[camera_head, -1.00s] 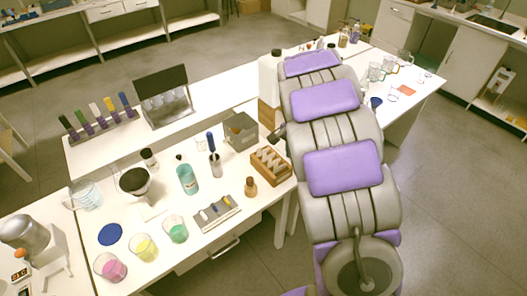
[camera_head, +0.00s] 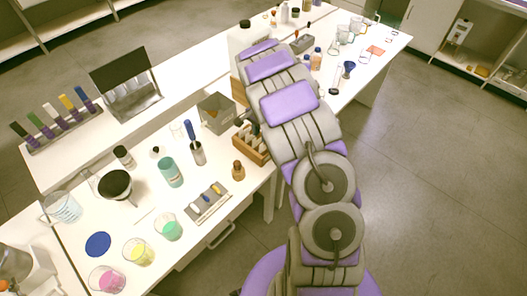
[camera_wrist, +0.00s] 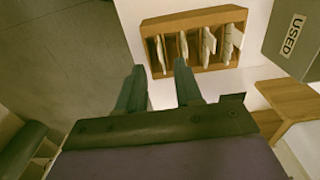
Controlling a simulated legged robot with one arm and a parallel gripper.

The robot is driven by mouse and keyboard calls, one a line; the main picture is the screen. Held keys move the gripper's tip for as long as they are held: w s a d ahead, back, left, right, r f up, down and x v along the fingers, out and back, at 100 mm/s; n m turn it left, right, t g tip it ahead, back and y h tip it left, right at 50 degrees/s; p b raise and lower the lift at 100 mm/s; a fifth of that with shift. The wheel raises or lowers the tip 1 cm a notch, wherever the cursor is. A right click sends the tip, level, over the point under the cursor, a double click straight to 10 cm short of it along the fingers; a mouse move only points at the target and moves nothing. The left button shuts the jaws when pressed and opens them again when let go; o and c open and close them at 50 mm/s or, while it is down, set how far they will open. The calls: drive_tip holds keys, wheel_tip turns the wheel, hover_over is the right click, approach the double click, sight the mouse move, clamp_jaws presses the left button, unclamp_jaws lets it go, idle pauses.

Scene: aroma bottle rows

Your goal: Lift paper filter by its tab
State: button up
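A wooden rack (camera_wrist: 200,19) with several white paper filters (camera_wrist: 208,44) standing in its slots lies just beyond my fingertips in the wrist view. My gripper (camera_wrist: 160,75) is open and empty; its two dark fingers are apart, with the right finger nearer the rack's edge. I cannot tell whether that finger touches the rack. In the head view the rack (camera_head: 262,157) stands at the table edge, partly hidden by my arm.
A grey box labelled USED (camera_wrist: 296,40) stands right of the rack; it also shows in the head view (camera_head: 217,113). A teal bottle (camera_head: 170,172), a small brown bottle (camera_head: 238,170), a grey tray (camera_head: 208,202) and coloured beakers (camera_head: 139,251) stand left of my arm. Floor is open at right.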

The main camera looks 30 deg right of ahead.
sight(262, 149)
wheel_tip(262, 149, down, 3)
drive_tip(key=shift+r, duration=0.15)
drive_tip(key=shift+d+f, duration=0.45)
drive_tip(key=shift+d, duration=0.05)
wheel_tip(262, 149, down, 4)
drive_tip(key=shift+a+f+b, duration=0.1)
drive_tip(key=shift+f+b, duration=0.1)
drive_tip(key=shift+b, duration=0.55)
drive_tip(key=shift+a, duration=0.35)
drive_tip(key=shift+d, duration=0.55)
clamp_jaws()
drive_tip(key=shift+a, duration=0.35)
